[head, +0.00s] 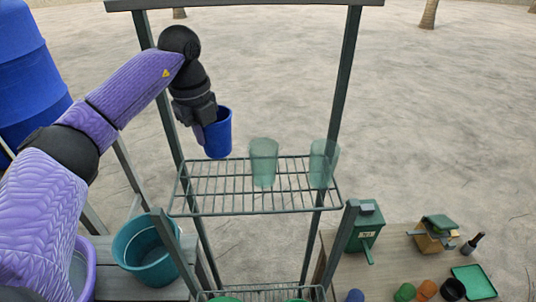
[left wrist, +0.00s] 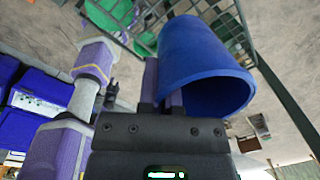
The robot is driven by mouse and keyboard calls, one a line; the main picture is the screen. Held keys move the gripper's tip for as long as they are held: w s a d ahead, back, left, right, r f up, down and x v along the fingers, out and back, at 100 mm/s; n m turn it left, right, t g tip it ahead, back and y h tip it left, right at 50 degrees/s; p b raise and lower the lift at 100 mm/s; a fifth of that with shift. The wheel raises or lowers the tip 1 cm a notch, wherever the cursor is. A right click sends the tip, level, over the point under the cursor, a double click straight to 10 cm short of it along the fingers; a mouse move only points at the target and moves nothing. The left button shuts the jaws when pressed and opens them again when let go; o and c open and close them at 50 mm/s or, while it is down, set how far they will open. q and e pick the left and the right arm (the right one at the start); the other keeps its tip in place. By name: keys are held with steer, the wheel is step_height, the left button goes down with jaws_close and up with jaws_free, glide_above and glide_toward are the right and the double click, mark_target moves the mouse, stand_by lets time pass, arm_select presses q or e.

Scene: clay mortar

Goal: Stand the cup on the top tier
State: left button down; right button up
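A blue cup (head: 219,133) is at the left end of the top tier (head: 222,186), a dark green wire rack. My left gripper (head: 207,128) is shut on the cup's wall, one finger showing outside the cup. In the left wrist view the blue cup (left wrist: 203,65) fills the upper middle, its open mouth towards the lower right, with the purple fingers (left wrist: 163,90) at its wall. In the head view the cup looks nearly upright, at or just above the rack's back left; I cannot tell if it touches. My right gripper is not in view.
Two translucent green cups, one in the middle (head: 263,162) and one at the right (head: 323,163), stand on the top tier. Rack posts (head: 343,80) rise on both sides. A teal bucket (head: 146,252) stands lower left; a green box (head: 366,228) stands lower right.

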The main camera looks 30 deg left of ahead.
arm_select(q)
steer(key=shift+n, duration=0.3)
step_height(320, 180, down, 9)
steer(key=shift+s+a+f+p, duration=0.1)
steer(key=shift+p, duration=0.2)
steer(key=shift+f, duration=0.2)
steer(key=shift+f, duration=0.1)
steer(key=c, duration=0.8)
jaws_free()
steer(key=r, duration=0.7)
steer(key=shift+s+a+r, duration=0.1)
steer(key=shift+s+r, duration=0.2)
steer(key=shift+r, duration=0.1)
